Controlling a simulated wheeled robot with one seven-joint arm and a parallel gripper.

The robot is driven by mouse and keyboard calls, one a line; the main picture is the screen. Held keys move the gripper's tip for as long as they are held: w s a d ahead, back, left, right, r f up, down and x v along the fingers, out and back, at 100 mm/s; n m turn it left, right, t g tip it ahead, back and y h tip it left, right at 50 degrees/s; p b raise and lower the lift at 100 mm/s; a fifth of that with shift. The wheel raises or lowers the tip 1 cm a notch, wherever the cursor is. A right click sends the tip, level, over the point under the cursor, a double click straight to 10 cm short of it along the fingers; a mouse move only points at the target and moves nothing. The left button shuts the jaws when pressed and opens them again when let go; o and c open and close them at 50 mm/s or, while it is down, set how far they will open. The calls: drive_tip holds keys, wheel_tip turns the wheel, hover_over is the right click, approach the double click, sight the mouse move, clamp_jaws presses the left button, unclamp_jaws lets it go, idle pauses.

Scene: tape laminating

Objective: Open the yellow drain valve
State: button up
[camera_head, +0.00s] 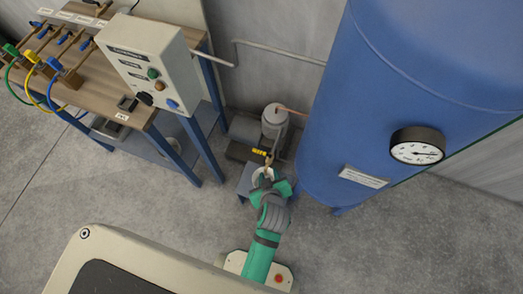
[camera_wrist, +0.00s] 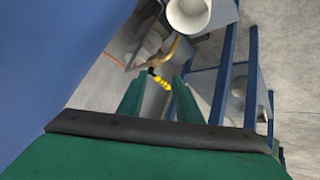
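The yellow drain valve handle (camera_head: 259,151) shows small and low beside the blue tank, near a brass pipe (camera_head: 268,161). In the wrist view, the yellow handle (camera_wrist: 158,79) appears between the tips of my two green fingers, with brass pipe (camera_wrist: 172,50) beyond it. My gripper (camera_wrist: 158,92) is open and nothing is seen held. In the head view, my gripper (camera_head: 267,178) is just in front of the valve, pointing toward it. I cannot tell whether the fingers touch the handle or how deep it lies between them.
The blue tank (camera_head: 400,90) with a gauge (camera_head: 417,146) stands right of my arm. A white cup (camera_wrist: 188,14) sits on a small grey stand (camera_head: 244,182) close to my gripper. A grey pump (camera_head: 274,120) stands behind. A wooden bench (camera_head: 95,75) with a control box (camera_head: 150,65) is left.

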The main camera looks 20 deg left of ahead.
drive_tip(key=w+a+r+n+g+y, duration=0.1)
drive_tip(key=w+a+n+g, duration=0.15)
drive_tip(key=w+n, duration=0.2)
drive_tip(key=n+g, duration=0.3)
drive_tip(key=n, duration=0.2)
approach(259, 151)
drive_tip(key=x, duration=0.7)
drive_tip(key=shift+s+f, duration=0.15)
drive_tip(key=shift+f, duration=0.15)
drive_tip(key=shift+c, duration=0.4)
clamp_jaws()
